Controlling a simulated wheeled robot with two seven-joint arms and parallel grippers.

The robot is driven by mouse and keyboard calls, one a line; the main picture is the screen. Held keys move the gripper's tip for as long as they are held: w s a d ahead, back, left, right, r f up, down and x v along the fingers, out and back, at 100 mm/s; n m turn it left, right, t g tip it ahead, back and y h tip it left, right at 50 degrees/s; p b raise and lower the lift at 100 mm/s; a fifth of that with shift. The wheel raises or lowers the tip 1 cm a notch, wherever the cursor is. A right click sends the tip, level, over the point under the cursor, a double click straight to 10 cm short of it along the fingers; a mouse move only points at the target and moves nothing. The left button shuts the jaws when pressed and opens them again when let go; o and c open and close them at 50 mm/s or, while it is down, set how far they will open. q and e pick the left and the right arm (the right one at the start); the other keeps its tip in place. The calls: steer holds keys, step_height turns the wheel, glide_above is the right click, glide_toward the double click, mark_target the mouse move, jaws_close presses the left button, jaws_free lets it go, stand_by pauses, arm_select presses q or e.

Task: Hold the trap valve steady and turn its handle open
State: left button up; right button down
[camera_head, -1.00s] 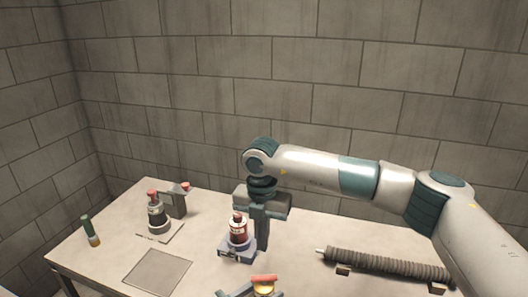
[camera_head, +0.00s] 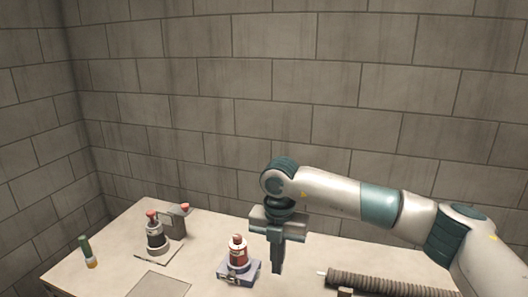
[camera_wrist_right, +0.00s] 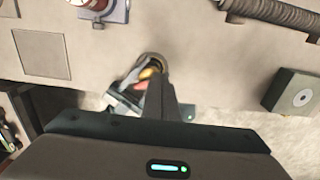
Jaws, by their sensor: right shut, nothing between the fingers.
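A small valve-like fitting with an orange-red handle and a yellow part (camera_wrist_right: 150,74) shows in the right wrist view near the table's front edge. I take it for the trap valve. My right gripper's dark finger partly hides it. It is out of the head view. My right gripper (camera_head: 276,266) is shut and empty, pointing down over the table, just right of a red bottle. A grey and teal part (camera_wrist_right: 122,98) lies against the fitting's lower left; it may be my left gripper, but I cannot tell. No left arm shows in the head view.
The red bottle (camera_head: 237,251) stands on a blue-grey base. A ribbed hose (camera_head: 385,283) lies at right. A grey box (camera_wrist_right: 294,93) sits at right in the wrist view.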

step_height(320, 180, down, 7)
stand_by(0.7)
steer(key=shift+s+a, duration=0.4)
steer(key=shift+s, duration=0.05)
stand_by(1.4)
steer(key=shift+w+a, duration=0.4)
steer(key=shift+a, duration=0.35)
stand_by(0.4)
steer(key=shift+a, duration=0.7)
stand_by(0.4)
steer(key=shift+w, duration=0.5)
steer(key=shift+r, duration=0.2)
steer(key=shift+r, duration=2.9)
